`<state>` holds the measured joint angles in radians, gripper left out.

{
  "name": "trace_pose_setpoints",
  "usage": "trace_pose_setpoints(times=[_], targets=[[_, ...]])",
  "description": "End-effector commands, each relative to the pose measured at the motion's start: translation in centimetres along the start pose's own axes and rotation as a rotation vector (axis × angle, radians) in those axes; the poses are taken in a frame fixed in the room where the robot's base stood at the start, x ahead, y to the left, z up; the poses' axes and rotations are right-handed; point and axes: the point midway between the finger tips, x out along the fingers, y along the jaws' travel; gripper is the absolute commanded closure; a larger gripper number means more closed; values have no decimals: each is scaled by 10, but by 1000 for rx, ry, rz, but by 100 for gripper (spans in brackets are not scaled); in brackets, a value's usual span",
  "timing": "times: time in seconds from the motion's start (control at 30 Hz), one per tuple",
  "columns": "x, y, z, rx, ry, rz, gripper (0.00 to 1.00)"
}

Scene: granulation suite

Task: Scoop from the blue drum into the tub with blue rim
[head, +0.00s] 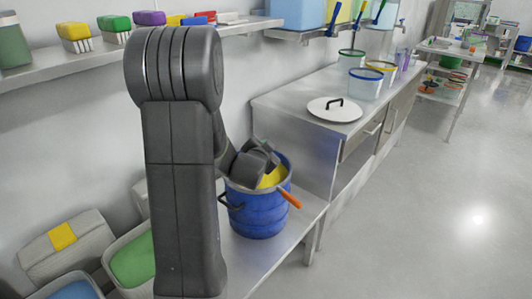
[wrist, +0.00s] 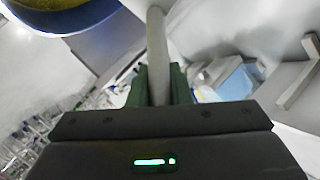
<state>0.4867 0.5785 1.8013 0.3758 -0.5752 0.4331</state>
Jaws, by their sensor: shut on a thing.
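The blue drum (head: 258,214) stands on a low steel bench and holds yellow material (head: 273,177). Part of the drum's rim and yellow contents also shows at the upper left of the wrist view (wrist: 72,20). The tub with blue rim (head: 365,86) stands on the higher counter beyond, pale and translucent. My gripper (wrist: 158,82) is shut on a pale grey rod-like handle (wrist: 157,45), seen between its green fingers.
An orange handle (head: 290,197) sticks out at the drum's right rim. Tubs with a green rim (head: 350,62) and a yellow rim (head: 383,67) stand near the blue-rimmed one. Grey bins (head: 75,246) are at lower left.

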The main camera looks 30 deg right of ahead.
Motion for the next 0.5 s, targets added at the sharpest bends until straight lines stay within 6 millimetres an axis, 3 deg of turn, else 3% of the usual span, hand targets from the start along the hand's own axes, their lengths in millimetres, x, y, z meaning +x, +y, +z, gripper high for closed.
trace_pose_setpoints(times=[0.5], targets=[[-5,3,-2,43,47,-54,100]])
